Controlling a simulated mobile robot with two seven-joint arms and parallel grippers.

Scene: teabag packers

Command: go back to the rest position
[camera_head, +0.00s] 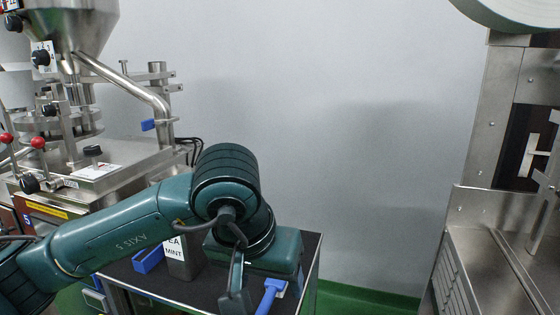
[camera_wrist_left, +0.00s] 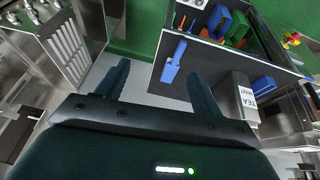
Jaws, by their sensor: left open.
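My left arm reaches in from the left in the head view, with its left gripper (camera_head: 238,290) pointing down in front of the black-topped cart (camera_head: 205,291). In the left wrist view the two dark fingers of the left gripper (camera_wrist_left: 160,82) stand wide apart with nothing between them. A blue tool (camera_wrist_left: 174,62) lies on the cart top beyond the fingers; it also shows in the head view (camera_head: 269,295), just right of the gripper. My right gripper is in neither view.
A grey canister labelled TEA MINT (camera_head: 180,262) and a blue bin (camera_head: 147,260) stand on the cart. A steel hopper machine (camera_head: 75,120) is at the left, another steel machine (camera_head: 500,235) at the right. Green floor (camera_head: 365,302) lies between.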

